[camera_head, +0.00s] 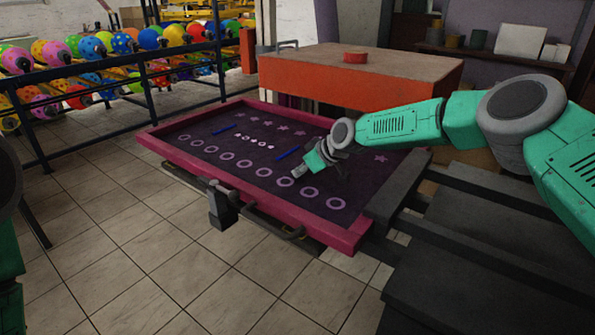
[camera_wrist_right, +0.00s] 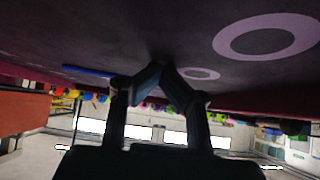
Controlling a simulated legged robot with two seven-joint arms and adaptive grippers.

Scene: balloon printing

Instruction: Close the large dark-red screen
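The large dark-red screen (camera_head: 343,236) is a wide frame around a dark panel with purple rings, stars and blue strips. It lies roughly flat, or slightly tilted, in the middle of the head view; I cannot tell whether it rests fully on what is under it. My right gripper (camera_head: 303,172) is over the panel's right half, close to its surface, with no object seen in it. In the right wrist view the screen's dark underside or face (camera_wrist_right: 120,30) fills the top, and the fingertips (camera_wrist_right: 161,66) meet near it. Contact is unclear. My left gripper is out of view.
An orange table (camera_head: 300,75) with a brown top stands behind the screen. A dark metal bracket (camera_head: 221,205) and bar are at its front edge. Dark rails (camera_head: 470,225) lie to the right. A rack of colourful balloons (camera_head: 90,45) stands behind a railing. Tiled floor (camera_head: 130,240) is clear in front.

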